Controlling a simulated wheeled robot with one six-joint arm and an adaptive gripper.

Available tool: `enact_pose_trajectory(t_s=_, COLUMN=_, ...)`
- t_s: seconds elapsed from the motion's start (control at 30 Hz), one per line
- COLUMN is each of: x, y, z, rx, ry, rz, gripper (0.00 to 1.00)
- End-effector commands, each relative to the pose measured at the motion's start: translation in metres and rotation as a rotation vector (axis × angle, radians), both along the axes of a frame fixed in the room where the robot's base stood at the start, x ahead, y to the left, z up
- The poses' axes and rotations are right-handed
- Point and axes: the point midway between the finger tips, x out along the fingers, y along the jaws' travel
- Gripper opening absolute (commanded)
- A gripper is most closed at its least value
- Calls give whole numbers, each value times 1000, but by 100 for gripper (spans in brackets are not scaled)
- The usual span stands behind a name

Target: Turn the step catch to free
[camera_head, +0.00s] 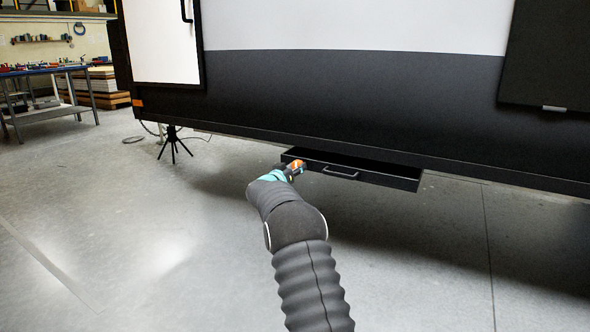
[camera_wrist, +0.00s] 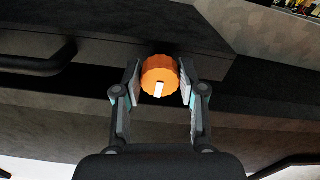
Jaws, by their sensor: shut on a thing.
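The step catch is an orange ribbed round knob (camera_wrist: 161,76) with a white mark on its face. In the wrist view the mark lies below the knob's centre and points almost straight down. My gripper (camera_wrist: 160,88) has one finger on each side of the knob and is shut on it. In the head view the orange knob (camera_head: 297,165) shows at the left end of the dark step (camera_head: 372,177), with my gripper (camera_head: 288,171) at it. The fingertips are too small there to make out. The step sits under the caravan's lower edge.
A handle (camera_head: 341,173) is on the step's front, right of the knob. The caravan side (camera_head: 350,95) rises above. A dark stand (camera_head: 174,146) and cables are on the floor to the left. A workbench (camera_head: 50,95) stands far left. The front floor is clear.

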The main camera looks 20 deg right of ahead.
Motion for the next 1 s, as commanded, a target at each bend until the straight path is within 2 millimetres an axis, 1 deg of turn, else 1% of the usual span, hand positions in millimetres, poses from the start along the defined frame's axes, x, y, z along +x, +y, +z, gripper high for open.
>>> enact_pose_trajectory(t_s=0.17, x=0, y=-2, z=1, rx=42, ry=-54, rz=-2, gripper=6)
enact_pose_trajectory(t_s=0.37, x=0, y=-2, z=1, rx=130, ry=-169, rz=-3, gripper=6)
enact_pose_trajectory(t_s=1.0, x=1, y=-3, z=-1, rx=504, ry=-649, rz=-6, gripper=6)
